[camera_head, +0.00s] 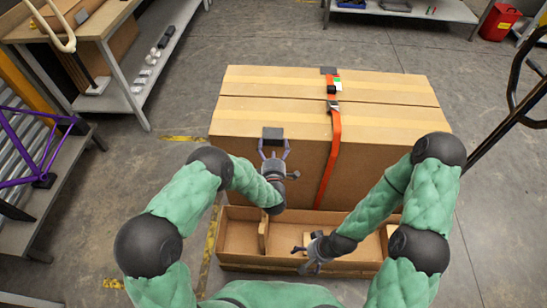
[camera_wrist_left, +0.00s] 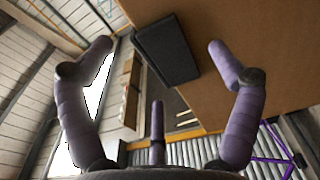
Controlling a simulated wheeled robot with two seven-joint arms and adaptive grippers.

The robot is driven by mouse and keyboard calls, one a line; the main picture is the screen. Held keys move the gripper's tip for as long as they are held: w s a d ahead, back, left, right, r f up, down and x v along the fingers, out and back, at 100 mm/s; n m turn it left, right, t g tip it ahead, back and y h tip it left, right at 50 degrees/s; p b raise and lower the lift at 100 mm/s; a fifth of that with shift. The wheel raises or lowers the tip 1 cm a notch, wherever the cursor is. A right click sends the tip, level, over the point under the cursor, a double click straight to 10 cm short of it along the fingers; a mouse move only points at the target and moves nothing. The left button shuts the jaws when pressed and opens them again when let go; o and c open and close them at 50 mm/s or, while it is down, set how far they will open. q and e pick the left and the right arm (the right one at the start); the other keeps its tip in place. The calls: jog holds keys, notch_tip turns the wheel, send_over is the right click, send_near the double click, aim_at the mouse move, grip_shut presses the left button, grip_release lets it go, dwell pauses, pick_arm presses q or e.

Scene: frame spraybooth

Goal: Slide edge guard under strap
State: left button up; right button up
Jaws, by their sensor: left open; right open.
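Another dark guard (camera_head: 329,70) is at the back edge by the strap. My left gripper (camera_head: 274,147) is open at the front guard; in the left wrist view the guard (camera_wrist_left: 168,50) shows between the spread fingers. Contact is unclear. My right gripper (camera_head: 300,260) is open, low over the front tray.
A shallow cardboard tray (camera_head: 240,267) with a divider (camera_head: 263,237) lies before the carton. A workbench with a lower shelf (camera_head: 150,75) stands at left. A purple frame (camera_head: 30,150) is at far left. A red bin (camera_head: 500,22) and a dark cart handle (camera_head: 500,125) are at right.

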aim_at(300, 140)
pick_arm(q)
jog(key=shift+w, duration=0.6)
jog(key=c, duration=1.2)
jog(key=o, duration=0.5)
jog(key=c, duration=0.3)
jog(key=shift+d, duration=0.15)
jog(key=shift+d+b, duration=1.85)
jog(key=shift+d, duration=2.95)
